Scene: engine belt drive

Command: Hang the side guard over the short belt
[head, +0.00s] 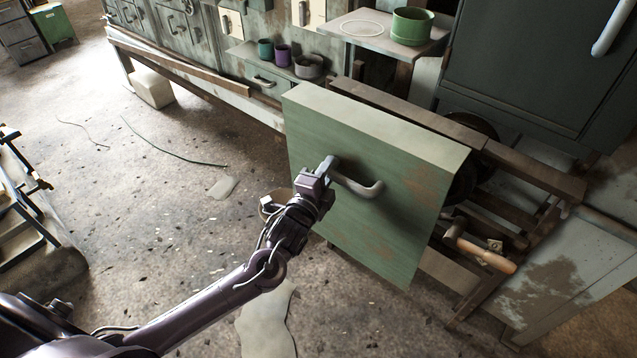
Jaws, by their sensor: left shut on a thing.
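The side guard (375,215) is a large green panel with a pale top rim and rust patches. It stands upright against the near side of the wooden frame, in the middle of the head view. A grey bar handle (362,187) sticks out of its face. My left gripper (325,172) is shut on the left end of this handle. The guard covers most of what lies behind it. The short belt cannot be made out; part of a dark wheel (474,128) shows behind the guard's right end. My right gripper is not in view.
The wooden frame (530,172) runs behind the guard to the right. A shelf (375,35) holds a green pot (411,26) and a pale ring (361,28). A green-grey cabinet (540,60) stands behind. The floor at left is mostly clear.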

